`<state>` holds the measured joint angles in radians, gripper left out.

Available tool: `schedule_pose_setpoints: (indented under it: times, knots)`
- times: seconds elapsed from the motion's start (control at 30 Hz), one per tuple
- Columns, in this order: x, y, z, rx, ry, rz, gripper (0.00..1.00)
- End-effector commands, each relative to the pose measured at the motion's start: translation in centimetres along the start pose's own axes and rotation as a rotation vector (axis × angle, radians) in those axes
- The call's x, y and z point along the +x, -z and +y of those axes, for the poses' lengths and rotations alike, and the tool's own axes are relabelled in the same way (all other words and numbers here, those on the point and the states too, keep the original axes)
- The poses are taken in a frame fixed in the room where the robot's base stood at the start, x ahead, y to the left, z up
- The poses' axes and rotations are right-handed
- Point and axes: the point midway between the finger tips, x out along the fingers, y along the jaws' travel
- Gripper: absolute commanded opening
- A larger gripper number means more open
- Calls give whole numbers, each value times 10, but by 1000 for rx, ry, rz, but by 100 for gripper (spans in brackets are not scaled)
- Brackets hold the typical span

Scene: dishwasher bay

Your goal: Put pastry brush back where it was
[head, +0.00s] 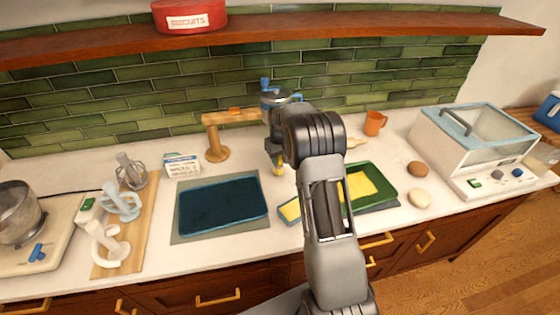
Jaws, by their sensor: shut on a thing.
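My gripper (277,160) is above the counter between the dark blue tray and the green tray. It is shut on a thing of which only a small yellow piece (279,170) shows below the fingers. I take this to be the pastry brush; the rest of it is hidden by the gripper and arm. A wooden stand (215,138) with a sideways arm is just left of my gripper, near the tiled wall. Whether the brush touches the counter cannot be told.
A dark blue tray (222,208) lies on a grey mat. A green tray (385,180) with yellow inside is partly behind my arm. An orange mug (374,123), a brown egg-shaped thing (417,169) and a lidded white appliance (480,150) stand right. A shelf (330,27) runs above.

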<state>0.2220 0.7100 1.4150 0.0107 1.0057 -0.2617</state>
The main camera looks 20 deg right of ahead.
Motion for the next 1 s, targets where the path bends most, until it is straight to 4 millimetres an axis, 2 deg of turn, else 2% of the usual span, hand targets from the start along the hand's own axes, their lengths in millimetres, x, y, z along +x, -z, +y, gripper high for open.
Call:
schedule_pose_setpoints:
  times: [0.13, 0.5, 0.53, 0.6, 0.8, 1.0]
  knots:
    - [16, -1, 0, 1, 0, 0, 7]
    - [21, -1, 0, 0, 0, 0, 7]
    - [20, -1, 0, 0, 0, 0, 32]
    - [20, -1, 0, 0, 0, 0, 39]
    - [20, -1, 0, 0, 0, 0, 56]
    - [19, -1, 0, 0, 0, 0, 56]
